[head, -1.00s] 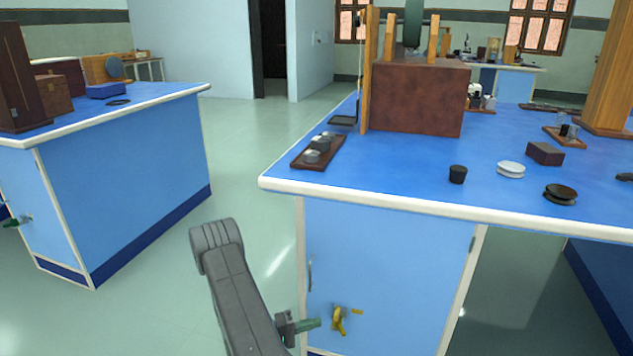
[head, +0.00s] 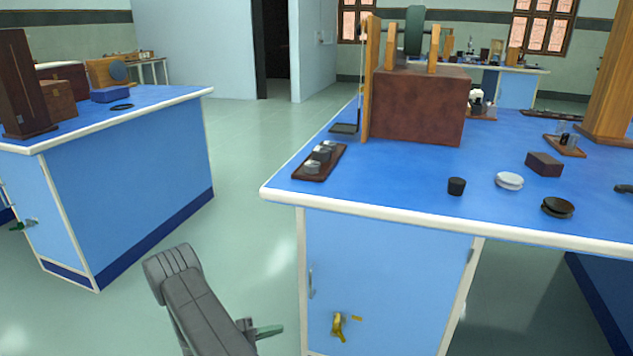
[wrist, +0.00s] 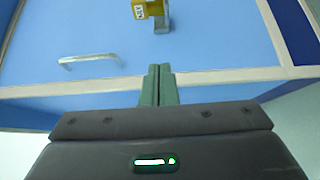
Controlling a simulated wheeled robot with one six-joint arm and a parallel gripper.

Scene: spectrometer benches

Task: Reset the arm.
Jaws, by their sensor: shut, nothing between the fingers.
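My arm, in grey links, rises from the bottom of the head view. My gripper (head: 268,331) shows there as a small green-fingered end just left of the right bench's cupboard door. In the wrist view my gripper (wrist: 159,84) has its two green fingers together, with nothing between them. It points toward the blue cupboard front and touches nothing that I can see.
The right bench (head: 400,205) holds a tray of weights (head: 319,162), a black cup (head: 456,186), a white spool (head: 509,181) and a black spool (head: 557,207). The left bench (head: 120,165) stands apart, with open floor (head: 240,190) between.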

